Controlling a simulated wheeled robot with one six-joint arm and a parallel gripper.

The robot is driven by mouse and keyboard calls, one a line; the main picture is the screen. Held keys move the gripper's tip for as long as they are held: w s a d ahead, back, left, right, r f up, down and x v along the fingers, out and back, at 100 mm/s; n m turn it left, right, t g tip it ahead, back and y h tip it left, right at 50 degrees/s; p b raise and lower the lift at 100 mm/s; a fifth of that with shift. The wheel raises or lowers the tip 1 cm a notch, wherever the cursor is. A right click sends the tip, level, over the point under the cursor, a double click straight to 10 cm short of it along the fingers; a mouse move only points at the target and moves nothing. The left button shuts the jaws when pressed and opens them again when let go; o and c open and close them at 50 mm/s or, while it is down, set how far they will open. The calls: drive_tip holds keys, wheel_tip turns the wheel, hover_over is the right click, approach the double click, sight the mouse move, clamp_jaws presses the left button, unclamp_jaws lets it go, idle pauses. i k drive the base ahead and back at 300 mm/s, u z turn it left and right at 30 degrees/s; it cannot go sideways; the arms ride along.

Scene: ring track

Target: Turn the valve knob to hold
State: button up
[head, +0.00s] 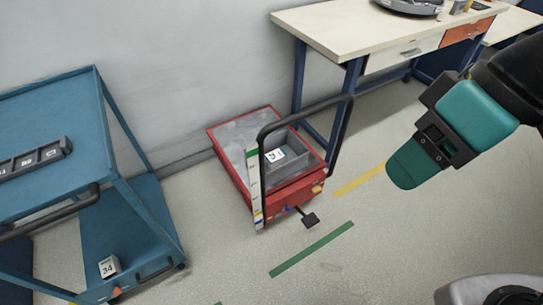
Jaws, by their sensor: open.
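I cannot make out a valve knob or a "hold" mark in the head view. My gripper (412,165), teal and black, is at the right, in the air over the floor. It is open, with nothing seen between its fingers, and it touches nothing that I can see. The near finger largely covers the other side of the jaws.
A red cart (292,194) with a black handle, grey bin and black pedal (310,219) stands by the wall. A blue trolley (140,215) is at the left. A workbench (375,27) holds a round device (408,4). Floor near the green stripe (312,250) is clear.

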sight(316, 189)
drive_tip(key=k, duration=0.5)
drive_tip(key=z, duration=1.25)
drive_tip(key=i, duration=1.2)
drive_tip(key=u, duration=1.8)
